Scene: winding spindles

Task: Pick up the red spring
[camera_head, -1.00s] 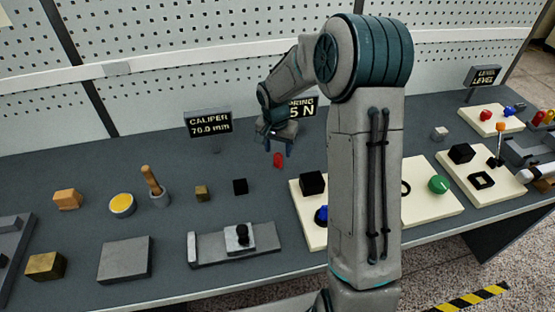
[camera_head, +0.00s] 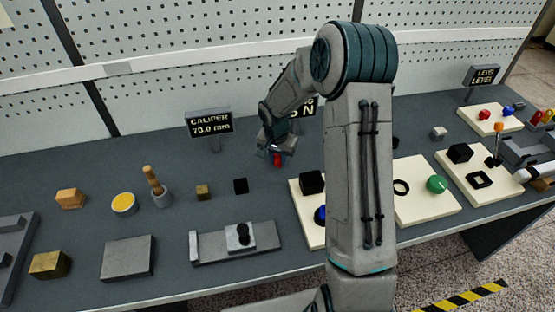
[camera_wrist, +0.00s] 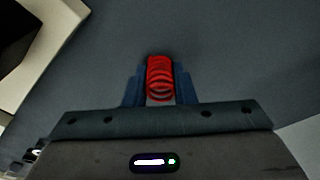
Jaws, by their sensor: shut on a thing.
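The red spring (camera_wrist: 160,78) sits between the two blue fingers of my gripper (camera_wrist: 160,88) in the wrist view, with its coils showing end to end. The fingers are shut on it from both sides. In the head view the red spring (camera_head: 279,159) shows as a small red patch under my gripper (camera_head: 276,154), at the back middle of the grey bench. My gripper points down there and hides part of the spring. Whether the spring touches the bench is hard to tell.
A cream board (camera_head: 303,219) with a black block (camera_head: 311,182) stands just in front and right of my gripper. The caliper display (camera_head: 209,122) stands behind left. Bare bench lies around the gripper.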

